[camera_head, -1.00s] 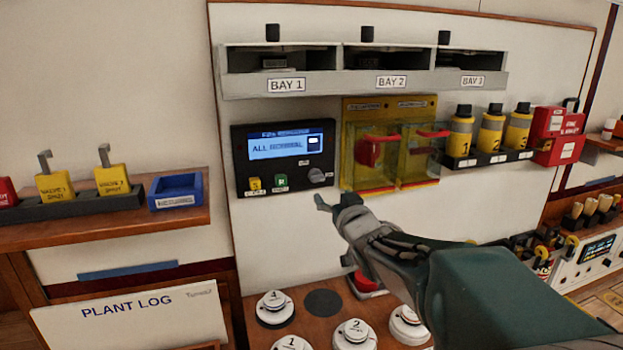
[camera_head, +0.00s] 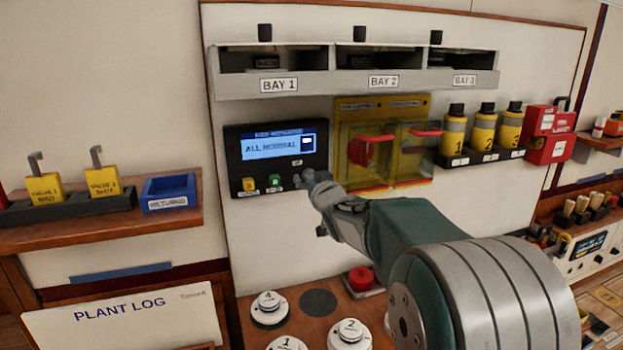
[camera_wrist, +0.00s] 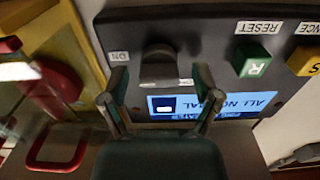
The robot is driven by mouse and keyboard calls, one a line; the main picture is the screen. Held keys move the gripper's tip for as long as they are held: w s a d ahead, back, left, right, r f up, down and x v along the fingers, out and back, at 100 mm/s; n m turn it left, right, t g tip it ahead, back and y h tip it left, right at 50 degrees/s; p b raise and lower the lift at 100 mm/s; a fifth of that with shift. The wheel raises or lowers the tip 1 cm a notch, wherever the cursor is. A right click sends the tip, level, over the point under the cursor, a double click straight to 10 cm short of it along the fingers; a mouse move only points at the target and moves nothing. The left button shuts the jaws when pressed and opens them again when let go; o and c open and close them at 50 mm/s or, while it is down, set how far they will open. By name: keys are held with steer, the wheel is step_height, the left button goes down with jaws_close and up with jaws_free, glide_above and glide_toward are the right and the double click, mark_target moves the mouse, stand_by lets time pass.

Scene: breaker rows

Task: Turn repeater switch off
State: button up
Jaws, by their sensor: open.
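The dark repeater panel (camera_head: 236,150) is on the white wall board, with a blue screen (camera_head: 278,146) reading ALL NORMAL. Its dark switch knob (camera_wrist: 159,58) shows in the wrist view, which is upside down. An ON label is beside the knob, and a second label is too small to read. My gripper (camera_wrist: 160,78) is open, with one finger at each side of the knob. I cannot tell whether the fingers touch it. In the head view my gripper (camera_head: 311,181) is at the panel's lower right corner and hides the knob.
A green reset button (camera_wrist: 253,61) and a yellow button (camera_wrist: 304,58) share the panel. A yellow box with clear covers (camera_head: 382,107) and red parts is close on the right. The bay shelf (camera_head: 350,84) is above. White round detectors (camera_head: 270,308) stand below.

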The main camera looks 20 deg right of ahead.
jaws_close()
steer(key=shift+n, duration=0.3)
steer(key=n, duration=0.4)
steer(key=shift+a, duration=0.1)
steer(key=n, duration=0.5)
steer(key=shift+a, duration=0.1)
steer(key=n, duration=0.5)
steer(key=shift+f, duration=0.2)
steer(key=shift+f+n, duration=0.15)
steer(key=shift+n, duration=1.55)
steer(key=shift+f, duration=0.1)
